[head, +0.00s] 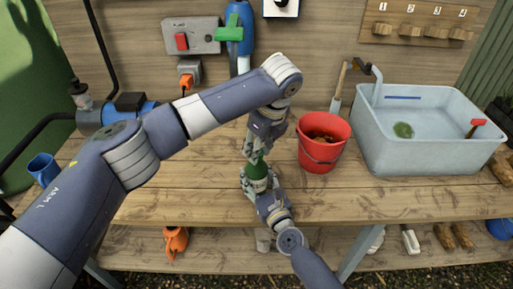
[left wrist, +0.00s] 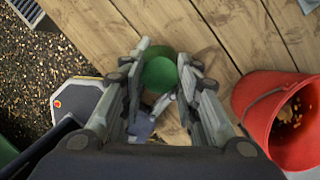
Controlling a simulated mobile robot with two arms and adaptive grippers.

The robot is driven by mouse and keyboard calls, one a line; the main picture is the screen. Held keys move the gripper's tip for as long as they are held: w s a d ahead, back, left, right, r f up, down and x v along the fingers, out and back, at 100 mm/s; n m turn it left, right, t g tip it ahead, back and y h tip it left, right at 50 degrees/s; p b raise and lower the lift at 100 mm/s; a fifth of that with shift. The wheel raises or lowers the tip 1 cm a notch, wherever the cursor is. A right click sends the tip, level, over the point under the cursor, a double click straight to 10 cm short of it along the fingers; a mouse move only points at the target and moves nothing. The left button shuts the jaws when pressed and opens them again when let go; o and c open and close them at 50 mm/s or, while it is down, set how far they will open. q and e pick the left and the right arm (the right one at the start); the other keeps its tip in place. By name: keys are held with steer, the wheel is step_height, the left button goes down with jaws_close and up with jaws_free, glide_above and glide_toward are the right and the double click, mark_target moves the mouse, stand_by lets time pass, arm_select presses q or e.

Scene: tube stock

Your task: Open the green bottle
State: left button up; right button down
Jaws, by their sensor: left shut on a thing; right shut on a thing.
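The green bottle (head: 257,171) stands upright at the middle of the wooden bench, with a pale label low on its body. My left gripper (head: 257,154) comes down from above and is shut on the top of the bottle. In the left wrist view the round green top (left wrist: 160,73) sits between the fingertips of my left gripper (left wrist: 168,66); I cannot tell cap from neck there. My right gripper (head: 258,186) is shut around the bottle's lower body from the front, partly hiding it.
A red bucket (head: 323,157) stands close to the right of the bottle. A grey-blue sink basin (head: 425,158) fills the bench's right side. A blue cup (head: 43,168) and a pump (head: 130,108) are at left. The bench front (head: 180,205) is clear.

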arm_select(q)
steer(key=n+g, duration=0.1)
steer(key=n, duration=0.3)
steer(key=shift+w+d+n+y, duration=0.1)
steer(key=shift+n+y, duration=0.2)
steer(key=n, duration=0.3)
steer(key=shift+w+r+g, duration=0.1)
steer(key=shift+w+g, duration=0.05)
steer(key=shift+g, duration=0.25)
steer(key=shift+w+n+g, duration=0.1)
steer(key=shift+n+g, duration=0.2)
steer(key=shift+n, duration=1.4)
steer(key=o, duration=1.2)
